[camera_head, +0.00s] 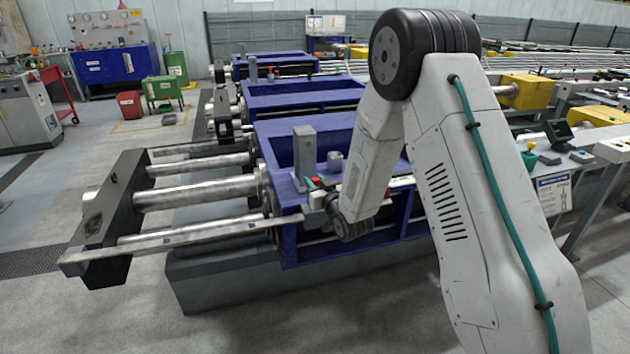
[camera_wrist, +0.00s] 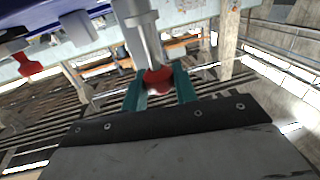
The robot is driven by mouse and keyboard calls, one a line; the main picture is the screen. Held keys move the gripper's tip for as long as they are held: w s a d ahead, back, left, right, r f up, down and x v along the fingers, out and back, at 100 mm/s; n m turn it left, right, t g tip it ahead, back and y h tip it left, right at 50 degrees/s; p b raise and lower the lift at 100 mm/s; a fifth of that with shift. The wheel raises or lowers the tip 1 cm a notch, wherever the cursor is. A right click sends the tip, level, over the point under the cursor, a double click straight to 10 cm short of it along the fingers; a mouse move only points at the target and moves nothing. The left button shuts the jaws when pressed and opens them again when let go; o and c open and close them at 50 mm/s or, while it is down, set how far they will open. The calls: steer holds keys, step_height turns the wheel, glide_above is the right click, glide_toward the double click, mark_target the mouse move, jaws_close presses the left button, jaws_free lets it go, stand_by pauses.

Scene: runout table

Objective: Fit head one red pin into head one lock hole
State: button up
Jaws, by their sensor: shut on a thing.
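A red pin (camera_wrist: 157,78) is between the teal fingers of my gripper (camera_wrist: 160,91) in the wrist view. The gripper is shut on its red end. A pale steel shaft (camera_wrist: 147,45) runs upward from the red end to a grey cylindrical part (camera_wrist: 135,10). I cannot tell whether the shaft is inside a hole or in front of that part. In the head view, a small red part (camera_head: 316,182) shows at the near blue head (camera_head: 290,238), beside my wrist. My fingers and the lock hole are not clearly visible there.
Another red-ended part (camera_wrist: 28,65) hangs at the left of the wrist view, near a grey block (camera_wrist: 78,28). A grey upright post (camera_head: 304,152) stands on the near head. Steel bars (camera_head: 195,195) extend left to a dark end block (camera_head: 108,215).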

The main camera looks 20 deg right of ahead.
steer(key=shift+f, duration=1.35)
steer(key=o, duration=1.1)
steer(key=shift+s, duration=0.1)
steer(key=s, duration=0.2)
steer(key=s+d, duration=0.1)
steer(key=s, duration=0.4)
steer(key=shift+s+d, duration=0.15)
steer(key=shift+s, duration=0.1)
